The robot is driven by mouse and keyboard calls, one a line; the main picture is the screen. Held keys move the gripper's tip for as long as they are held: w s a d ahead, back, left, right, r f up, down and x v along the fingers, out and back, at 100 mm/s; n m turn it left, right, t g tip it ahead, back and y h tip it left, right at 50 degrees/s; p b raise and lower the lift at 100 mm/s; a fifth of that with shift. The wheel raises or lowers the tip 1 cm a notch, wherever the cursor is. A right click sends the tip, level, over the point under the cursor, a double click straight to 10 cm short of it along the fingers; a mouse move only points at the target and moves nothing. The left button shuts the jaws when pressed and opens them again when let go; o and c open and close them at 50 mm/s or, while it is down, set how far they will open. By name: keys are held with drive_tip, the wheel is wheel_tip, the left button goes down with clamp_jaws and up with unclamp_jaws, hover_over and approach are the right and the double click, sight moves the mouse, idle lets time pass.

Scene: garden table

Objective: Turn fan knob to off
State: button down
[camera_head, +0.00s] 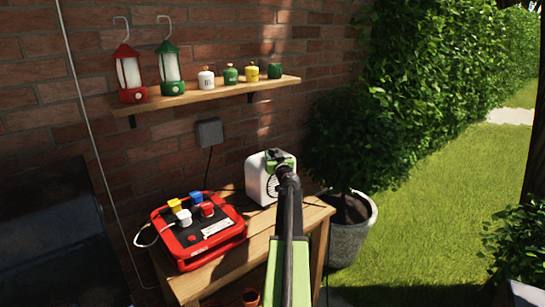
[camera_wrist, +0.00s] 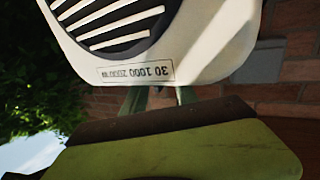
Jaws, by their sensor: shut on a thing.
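The white fan heater (camera_head: 258,186) stands on the wooden table, its round dark grille facing the front right. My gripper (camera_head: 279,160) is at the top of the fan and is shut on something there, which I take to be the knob. The knob itself is hidden in both views, so its setting cannot be read. In the wrist view the fan (camera_wrist: 210,40) fills the top, with its slatted grille and an upside-down label (camera_wrist: 136,72) reading 30 1000 2000 W. The fingers of my gripper (camera_wrist: 158,98) pass behind the fan's edge.
A red power box (camera_head: 195,262) with several colored plugs sits left of the fan on the table (camera_head: 316,216). Above, a wall shelf (camera_head: 205,95) holds two lanterns and several small canisters. A potted bush (camera_head: 352,235) stands close on the right.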

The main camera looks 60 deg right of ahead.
drive_tip(key=shift+w+a+m+g+h, duration=0.1)
drive_tip(key=shift+m+g+h, duration=0.3)
drive_tip(key=shift+h, duration=0.1)
drive_tip(key=c, duration=0.9)
unclamp_jaws()
drive_tip(key=shift+c, duration=0.2)
drive_tip(key=v, duration=1.7)
drive_tip(key=shift+a+r, duration=0.1)
